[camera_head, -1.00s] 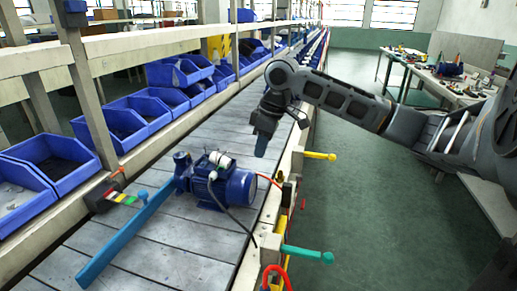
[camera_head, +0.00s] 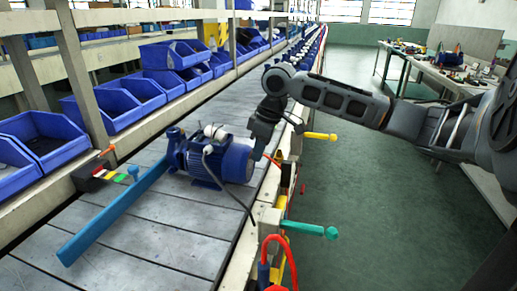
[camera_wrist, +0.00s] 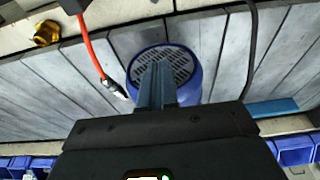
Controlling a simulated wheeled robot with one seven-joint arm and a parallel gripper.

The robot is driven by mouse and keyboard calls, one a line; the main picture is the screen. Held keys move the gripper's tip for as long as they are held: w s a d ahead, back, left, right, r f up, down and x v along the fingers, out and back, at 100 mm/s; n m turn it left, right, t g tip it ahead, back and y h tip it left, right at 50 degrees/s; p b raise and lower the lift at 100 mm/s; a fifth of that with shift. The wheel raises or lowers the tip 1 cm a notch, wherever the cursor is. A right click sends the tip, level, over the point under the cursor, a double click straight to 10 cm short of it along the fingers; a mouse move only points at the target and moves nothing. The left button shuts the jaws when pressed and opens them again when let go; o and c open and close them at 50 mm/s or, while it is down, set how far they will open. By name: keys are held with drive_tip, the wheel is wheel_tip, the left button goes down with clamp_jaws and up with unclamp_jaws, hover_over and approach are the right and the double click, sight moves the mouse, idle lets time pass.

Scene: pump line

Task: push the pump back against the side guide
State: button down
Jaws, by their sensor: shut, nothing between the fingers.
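The blue pump (camera_head: 218,160) lies on the slatted conveyor, its ribbed motor end toward the right and its inlet end toward the left. The side guide, a long blue bar (camera_head: 105,220), runs along the left of the belt, its far end beside the pump's inlet end. I cannot tell whether they touch. My gripper (camera_head: 257,150) is shut and empty at the pump's motor end. In the wrist view the shut fingers (camera_wrist: 157,80) lie in front of the round fan grille (camera_wrist: 188,68). Contact there is not clear.
A red cable (camera_wrist: 95,55) and a black cable (camera_head: 228,195) run near the pump. A yellow lever (camera_head: 320,136) and a green lever (camera_head: 305,228) stick out from the right rail. Blue bins (camera_head: 40,140) line the left side. The near belt is clear.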

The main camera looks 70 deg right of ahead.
drive_tip(key=b+x, duration=0.1)
drive_tip(key=x, duration=0.2)
drive_tip(key=s+b+x, duration=0.1)
drive_tip(key=b+x, duration=0.1)
drive_tip(key=x, duration=0.1)
drive_tip(key=shift+s+f, duration=0.2)
drive_tip(key=shift+s, duration=0.05)
drive_tip(key=shift+f, duration=0.15)
drive_tip(key=shift+s+f, duration=0.1)
drive_tip(key=shift+f, duration=0.1)
idle(1.0)
drive_tip(key=shift+w, duration=0.2)
idle(0.4)
